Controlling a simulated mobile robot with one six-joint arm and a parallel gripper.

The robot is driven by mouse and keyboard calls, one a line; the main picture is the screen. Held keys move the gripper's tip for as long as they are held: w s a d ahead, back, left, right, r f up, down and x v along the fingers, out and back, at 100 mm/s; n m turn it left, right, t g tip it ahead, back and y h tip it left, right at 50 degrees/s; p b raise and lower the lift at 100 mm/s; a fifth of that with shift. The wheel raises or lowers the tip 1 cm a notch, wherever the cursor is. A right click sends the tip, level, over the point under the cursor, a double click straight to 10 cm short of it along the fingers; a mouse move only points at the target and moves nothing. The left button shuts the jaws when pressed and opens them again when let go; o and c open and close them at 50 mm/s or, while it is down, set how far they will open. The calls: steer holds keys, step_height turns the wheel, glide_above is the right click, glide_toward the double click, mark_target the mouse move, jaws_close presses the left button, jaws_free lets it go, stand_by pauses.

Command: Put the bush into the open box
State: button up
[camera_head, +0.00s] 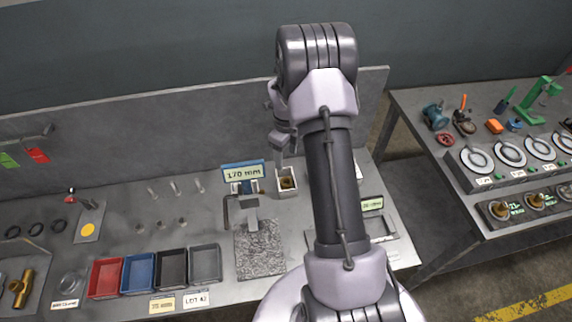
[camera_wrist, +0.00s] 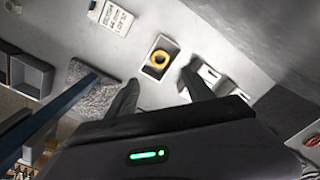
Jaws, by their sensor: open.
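The bush, a brass-coloured ring (camera_wrist: 159,59), lies inside a small white open box (camera_wrist: 147,76). In the head view the bush (camera_head: 287,184) shows as a brass spot in the same small box (camera_head: 288,194), right of the 170 mm display. My gripper (camera_wrist: 160,80) is open and empty in the wrist view, its two fingers apart, their tips to either side of the box's near end. In the head view my gripper (camera_head: 283,150) is above and behind the box, partly hidden by my arm.
A 170 mm display (camera_head: 243,173) and a granite plate (camera_head: 260,250) stand left of the box. Red (camera_head: 106,278), blue, black and grey trays line the front left. A second bench (camera_head: 470,120) with gauges is at the right. My arm hides part of the bench.

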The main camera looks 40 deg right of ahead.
steer(key=a+r+n+t, duration=0.1)
steer(key=a+r+n, duration=0.35)
steer(key=r, duration=0.85)
steer(key=s+a+r+n+t, duration=0.1)
steer(key=s+a+r+n, duration=0.25)
steer(key=a+r, duration=0.25)
steer(key=s+a+r+n+t, duration=0.1)
steer(key=s+a+r+n, duration=0.2)
steer(key=a+r+n, duration=0.25)
steer(key=s+a+r+n+t+y, duration=0.1)
steer(key=s+a+r+n, duration=0.1)
steer(key=s+a+n, duration=0.3)
steer(key=s+a+r+n+t+y, duration=0.1)
steer(key=s+a+r+n, duration=0.2)
steer(key=s+a+n, duration=0.3)
steer(key=s+n, duration=0.3)
steer(key=s, duration=0.2)
steer(key=shift+a+t, duration=0.15)
steer(key=shift+t, duration=0.25)
steer(key=shift+s+r, duration=0.1)
steer(key=shift+s, duration=0.15)
